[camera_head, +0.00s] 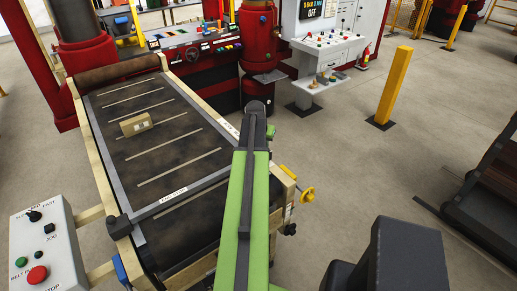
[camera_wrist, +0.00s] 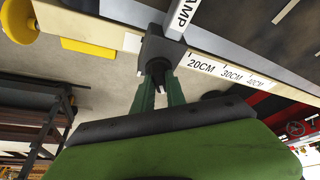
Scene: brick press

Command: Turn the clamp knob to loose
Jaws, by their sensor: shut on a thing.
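In the wrist view, the clamp is a dark grey block (camera_wrist: 154,46) on the side rail, under a white strip with letters ending in "AMP". A dark knob (camera_wrist: 158,66) sticks out of the block towards me. My gripper (camera_wrist: 159,86) has its two green fingers shut around this knob. The fingers hide much of the knob, and I cannot read its turn position. In the head view my green arm reaches over the near right side of the belt table, and it hides the gripper and the knob.
The belt table (camera_head: 104,102) carries a tan brick (camera_head: 136,124). A yellow crank (camera_head: 307,195) sticks out from its right side; its round knob also shows in the wrist view (camera_wrist: 18,20). A control box (camera_head: 47,250) stands at front left. A yellow post (camera_head: 394,86) stands on open floor at right.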

